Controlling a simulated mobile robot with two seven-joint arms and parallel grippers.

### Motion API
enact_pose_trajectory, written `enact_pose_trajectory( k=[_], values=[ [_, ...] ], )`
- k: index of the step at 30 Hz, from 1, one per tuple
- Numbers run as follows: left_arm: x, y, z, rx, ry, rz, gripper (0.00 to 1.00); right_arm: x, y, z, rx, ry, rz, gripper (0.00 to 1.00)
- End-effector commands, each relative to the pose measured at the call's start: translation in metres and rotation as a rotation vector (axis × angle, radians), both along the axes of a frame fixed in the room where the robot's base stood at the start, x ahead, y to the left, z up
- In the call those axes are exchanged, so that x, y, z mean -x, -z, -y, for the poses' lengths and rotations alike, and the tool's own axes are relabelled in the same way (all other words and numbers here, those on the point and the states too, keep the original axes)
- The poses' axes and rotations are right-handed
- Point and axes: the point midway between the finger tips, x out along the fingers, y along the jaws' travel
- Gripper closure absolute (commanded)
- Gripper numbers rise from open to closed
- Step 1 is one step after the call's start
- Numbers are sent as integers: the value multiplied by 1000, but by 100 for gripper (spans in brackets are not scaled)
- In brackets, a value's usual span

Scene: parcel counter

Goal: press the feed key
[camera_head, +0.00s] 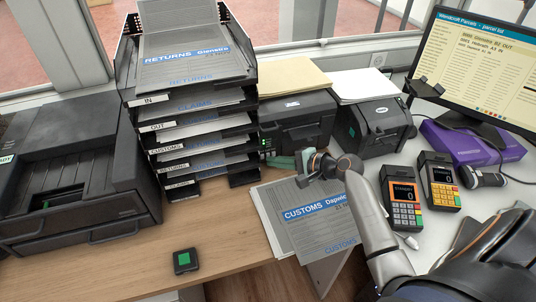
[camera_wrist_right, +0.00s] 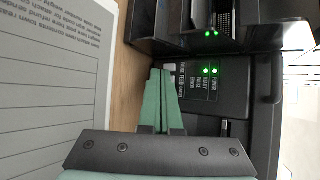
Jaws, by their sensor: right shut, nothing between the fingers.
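A black printer (camera_head: 300,118) stands right of the tray stack in the head view, with lit green lamps at its lower left. The right wrist view shows its front panel (camera_wrist_right: 218,92) with green lamps, small lettering and a few small keys beside the fingertips. My right gripper (camera_head: 273,161) is at the printer's lower left front. Its green fingers (camera_wrist_right: 160,74) are shut and empty, with their tips close to the panel's keys. I cannot tell whether they touch. My left gripper is not in view.
A labelled tray stack (camera_head: 200,125) stands left of the printer. Customs papers (camera_head: 300,212) lie below my right gripper. A second black printer (camera_head: 372,128) and two card terminals (camera_head: 402,197) stand to the right. A green-keyed button box (camera_head: 185,261) lies on the bare front left counter.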

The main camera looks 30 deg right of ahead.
Motion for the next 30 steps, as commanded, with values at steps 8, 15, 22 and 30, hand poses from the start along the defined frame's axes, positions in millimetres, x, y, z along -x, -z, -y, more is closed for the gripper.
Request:
enact_pose_trajectory(
  k=[8,15,22,30],
  values=[
    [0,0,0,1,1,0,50,0,0,0,0,0,-1,100],
    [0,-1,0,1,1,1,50,-2,1,0,0,0,-1,100],
    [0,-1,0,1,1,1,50,-3,1,1,0,0,-1,100],
    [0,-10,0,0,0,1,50,4,-1,-1,0,0,-3,100]
  ],
)
